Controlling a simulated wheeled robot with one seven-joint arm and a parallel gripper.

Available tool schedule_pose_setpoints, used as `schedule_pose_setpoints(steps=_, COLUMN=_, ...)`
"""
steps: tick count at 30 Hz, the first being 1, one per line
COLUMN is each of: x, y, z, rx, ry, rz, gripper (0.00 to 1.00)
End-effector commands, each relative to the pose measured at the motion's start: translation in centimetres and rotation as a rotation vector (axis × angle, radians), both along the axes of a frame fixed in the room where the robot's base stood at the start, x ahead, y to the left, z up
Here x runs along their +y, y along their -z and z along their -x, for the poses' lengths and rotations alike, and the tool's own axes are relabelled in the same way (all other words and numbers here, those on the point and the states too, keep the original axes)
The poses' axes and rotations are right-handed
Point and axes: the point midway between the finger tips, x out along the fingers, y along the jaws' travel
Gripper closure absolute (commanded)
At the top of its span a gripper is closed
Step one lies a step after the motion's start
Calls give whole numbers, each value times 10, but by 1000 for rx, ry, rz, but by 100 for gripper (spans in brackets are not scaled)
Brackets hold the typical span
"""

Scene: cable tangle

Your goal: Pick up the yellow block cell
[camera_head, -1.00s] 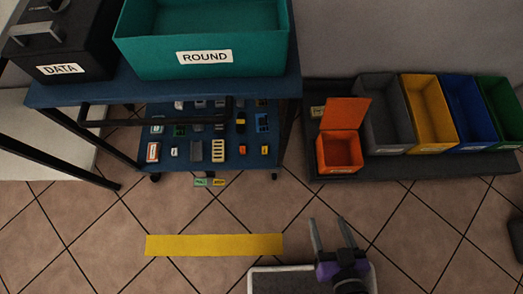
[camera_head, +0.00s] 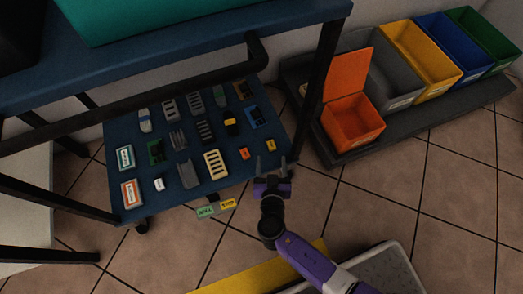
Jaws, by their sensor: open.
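Several small parts lie in rows on the blue lower shelf (camera_head: 135,205) of the cart. A small yellow and black block (camera_head: 231,124) lies right of the middle; it may be the yellow block cell. Another yellow and dark piece (camera_head: 243,91) lies farther back, and a small yellow piece (camera_head: 270,145) lies near the right edge. I cannot tell for sure which is the cell. My gripper (camera_head: 271,166) is open and empty at the shelf's front right corner, its fingers pointing toward the shelf, just in front of the small yellow piece.
The cart's black bar (camera_head: 150,97) crosses above the shelf, and a black leg (camera_head: 318,85) stands at its right. An orange lidded bin (camera_head: 352,140) and grey, yellow, blue and green bins stand at right. Green and yellow tags (camera_head: 216,208) hang at the shelf's front.

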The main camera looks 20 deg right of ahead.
Motion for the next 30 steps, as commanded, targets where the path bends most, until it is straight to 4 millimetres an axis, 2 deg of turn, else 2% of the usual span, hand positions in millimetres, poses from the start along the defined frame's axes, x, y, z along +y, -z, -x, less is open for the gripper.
schedule_pose_setpoints(steps=11, x=-10, y=11, z=-30, rx=-20, ry=7, rz=2, gripper=39)
schedule_pose_setpoints(steps=21, x=-31, y=26, z=-65, rx=-19, ry=7, rz=2, gripper=39)
schedule_pose_setpoints(steps=30, x=-34, y=27, z=-71, rx=-19, ry=5, rz=2, gripper=39)
